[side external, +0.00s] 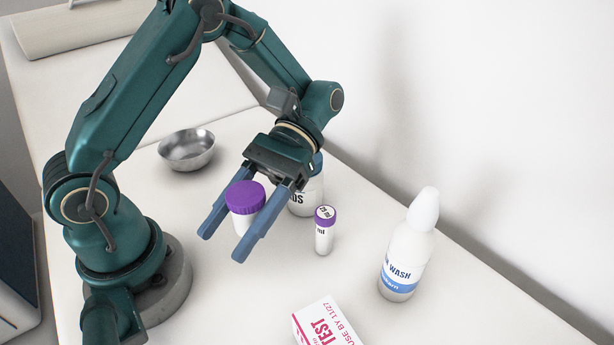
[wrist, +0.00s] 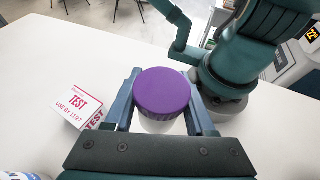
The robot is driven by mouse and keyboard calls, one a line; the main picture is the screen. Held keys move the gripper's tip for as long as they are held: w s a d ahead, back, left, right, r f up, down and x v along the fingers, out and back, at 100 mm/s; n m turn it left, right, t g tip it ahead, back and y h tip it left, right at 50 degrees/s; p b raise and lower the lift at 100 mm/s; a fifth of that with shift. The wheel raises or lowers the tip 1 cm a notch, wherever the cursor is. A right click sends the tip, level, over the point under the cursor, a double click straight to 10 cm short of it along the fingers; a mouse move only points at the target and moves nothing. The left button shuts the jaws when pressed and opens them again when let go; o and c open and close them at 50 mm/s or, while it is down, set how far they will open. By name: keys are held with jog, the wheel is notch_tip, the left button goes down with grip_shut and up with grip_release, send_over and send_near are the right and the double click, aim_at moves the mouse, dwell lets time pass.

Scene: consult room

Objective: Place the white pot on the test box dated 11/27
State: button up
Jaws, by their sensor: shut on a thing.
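A white pot with a purple lid (side external: 245,198) is between the two blue fingers of my gripper (side external: 222,229). My gripper is shut on it. In the wrist view the purple lid (wrist: 162,92) sits between the fingertips, and most of the white body is hidden beneath it. The test box (side external: 326,325) is white with pink print reading "TEST" and "USE BY 11/27". It lies at the bottom edge in the side view, cut off there. The box also shows in the wrist view (wrist: 80,104), left of my gripper and apart from it.
A steel bowl (side external: 187,149) stands behind the pot. A small purple-capped vial (side external: 324,232) and a larger labelled container (side external: 309,195), partly hidden by my gripper, stand to its right. A white wash bottle (side external: 408,245) stands farther right, near the wall. The table between pot and box is clear.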

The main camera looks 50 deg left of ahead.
jog(key=w+d+r+n+t+h, duration=0.3)
jog(key=w+d+r+n+h, duration=0.2)
jog(key=w+d, duration=0.15)
send_over(327, 332)
jog(key=s+d, duration=0.2)
notch_tip(327, 332, down, 7)
jog(key=shift+a+r, duration=0.1)
jog(key=shift+t, duration=0.3)
jog(key=shift+f, duration=2)
jog(key=o, duration=1.3)
jog(key=shift+f, duration=0.1)
